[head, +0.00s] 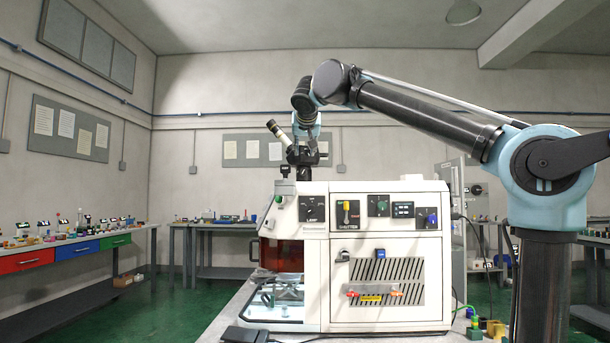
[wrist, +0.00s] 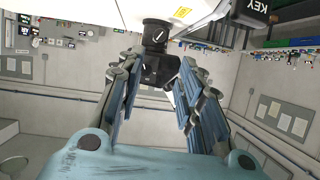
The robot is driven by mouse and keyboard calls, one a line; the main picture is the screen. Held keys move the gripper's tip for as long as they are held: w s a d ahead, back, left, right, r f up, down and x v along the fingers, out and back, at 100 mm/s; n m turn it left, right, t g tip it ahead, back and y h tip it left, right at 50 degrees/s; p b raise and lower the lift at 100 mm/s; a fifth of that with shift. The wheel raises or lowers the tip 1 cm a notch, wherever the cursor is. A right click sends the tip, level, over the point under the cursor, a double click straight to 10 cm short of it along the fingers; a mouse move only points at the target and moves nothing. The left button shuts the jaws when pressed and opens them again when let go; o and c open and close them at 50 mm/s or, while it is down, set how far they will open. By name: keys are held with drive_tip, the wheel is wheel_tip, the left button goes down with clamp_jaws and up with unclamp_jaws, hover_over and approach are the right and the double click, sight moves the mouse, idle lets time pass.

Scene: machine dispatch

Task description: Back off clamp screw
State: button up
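A black block (wrist: 158,70) lies behind the gap between my fingers. My gripper (wrist: 160,85) is open, with its two blue-grey fingers apart and nothing visibly held. In the head view my gripper (head: 304,154) points down over the top left part of the white machine (head: 390,262). Whether the fingertips touch anything there cannot be told.
The machine's front has several knobs and switches (head: 347,213) and a vented panel (head: 380,278). A black pedal-like box (head: 244,335) lies in front. Side benches (head: 100,241) stand well away.

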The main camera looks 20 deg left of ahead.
sight(304, 171)
drive_tip(key=shift+o, duration=0.2)
drive_tip(key=shift+w+f, duration=0.2)
drive_tip(key=shift+w, duration=0.4)
drive_tip(key=x, duration=1.6)
drive_tip(key=shift+a+f, duration=0.1)
drive_tip(key=shift+f, duration=0.1)
